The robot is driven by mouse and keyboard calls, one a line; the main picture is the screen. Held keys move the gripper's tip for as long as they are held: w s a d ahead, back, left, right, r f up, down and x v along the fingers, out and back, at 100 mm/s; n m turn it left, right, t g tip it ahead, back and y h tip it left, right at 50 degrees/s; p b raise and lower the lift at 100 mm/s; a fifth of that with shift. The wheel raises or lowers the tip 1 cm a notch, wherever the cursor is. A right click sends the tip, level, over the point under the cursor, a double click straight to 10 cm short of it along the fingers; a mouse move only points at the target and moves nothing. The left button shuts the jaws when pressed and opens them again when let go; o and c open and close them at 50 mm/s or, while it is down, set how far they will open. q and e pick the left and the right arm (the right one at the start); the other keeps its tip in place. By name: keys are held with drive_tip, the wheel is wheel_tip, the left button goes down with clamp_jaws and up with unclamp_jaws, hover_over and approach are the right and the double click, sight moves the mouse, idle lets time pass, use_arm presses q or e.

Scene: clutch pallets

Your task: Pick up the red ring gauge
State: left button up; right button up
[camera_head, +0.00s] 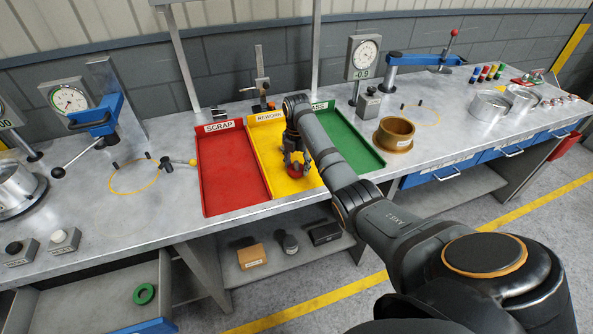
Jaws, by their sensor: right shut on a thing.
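The red ring gauge (296,171) is at the front of the yellow REWORK tray (265,148). My right gripper (296,164) comes down over it from above and is shut on it; the fingers hide part of the ring. I cannot tell whether the ring touches the tray floor or is slightly above it. My left gripper is not in view.
A red SCRAP tray (229,180) lies left of the yellow tray, a green tray (345,143) right of it. A brass ring (394,134) stands farther right. Dial gauges (364,56) stand on the bench. A green ring (144,294) lies in an open drawer at lower left.

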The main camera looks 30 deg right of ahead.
drive_tip(key=shift+r, duration=0.1)
drive_tip(key=shift+c, duration=0.3)
wheel_tip(320, 180, up, 7)
drive_tip(key=shift+f+b, duration=0.2)
drive_tip(key=shift+b, duration=0.45)
wheel_tip(320, 180, up, 3)
drive_tip(key=p, duration=0.2)
drive_tip(key=shift+r+p, duration=0.2)
drive_tip(key=shift+p, duration=0.2)
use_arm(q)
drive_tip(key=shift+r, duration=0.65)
use_arm(e)
drive_tip(key=shift+f, duration=0.1)
